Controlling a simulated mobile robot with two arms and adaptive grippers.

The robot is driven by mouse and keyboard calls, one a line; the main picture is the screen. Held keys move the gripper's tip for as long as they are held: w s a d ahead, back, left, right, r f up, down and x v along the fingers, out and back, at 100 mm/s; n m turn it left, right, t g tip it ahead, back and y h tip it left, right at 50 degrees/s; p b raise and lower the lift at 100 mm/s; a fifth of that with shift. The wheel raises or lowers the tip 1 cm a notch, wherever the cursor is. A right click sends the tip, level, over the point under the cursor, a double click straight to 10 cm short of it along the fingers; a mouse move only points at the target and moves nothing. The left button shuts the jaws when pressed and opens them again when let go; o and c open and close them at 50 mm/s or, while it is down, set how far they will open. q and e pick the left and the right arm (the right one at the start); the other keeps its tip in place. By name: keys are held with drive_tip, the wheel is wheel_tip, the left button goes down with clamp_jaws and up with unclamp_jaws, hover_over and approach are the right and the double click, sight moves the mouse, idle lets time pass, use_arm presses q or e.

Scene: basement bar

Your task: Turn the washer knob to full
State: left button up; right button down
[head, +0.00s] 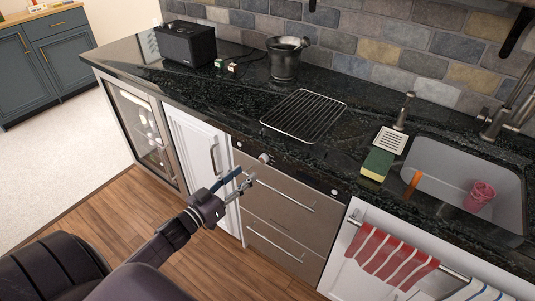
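The washer is a stainless steel front with two handled drawers (290,192), set under the dark counter. A small round light knob (264,158) sits on its top panel, toward the left end. Its exact setting is too small to read. My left gripper (247,174) is in front of the washer's upper left, slightly below and left of the knob. Its fingers look parted and empty, and they appear apart from the knob. My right gripper is not in view.
A wire rack (304,115), an ice bucket (284,62) and a black speaker (186,43) stand on the counter (225,95). A sink (440,172) and a striped towel (388,256) are at right. A white cabinet door (190,145) adjoins the washer at left.

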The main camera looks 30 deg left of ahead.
sight(262, 160)
use_arm(q)
drive_tip(key=shift+w+d+r, duration=0.1)
drive_tip(key=shift+w+d, duration=0.15)
drive_tip(key=shift+w, duration=1)
drive_tip(key=shift+w+d+r, duration=0.1)
drive_tip(key=shift+w+d, duration=0.1)
drive_tip(key=shift+w, duration=1)
drive_tip(key=shift+w+d, duration=0.25)
drive_tip(key=shift+w, duration=1)
clamp_jaws()
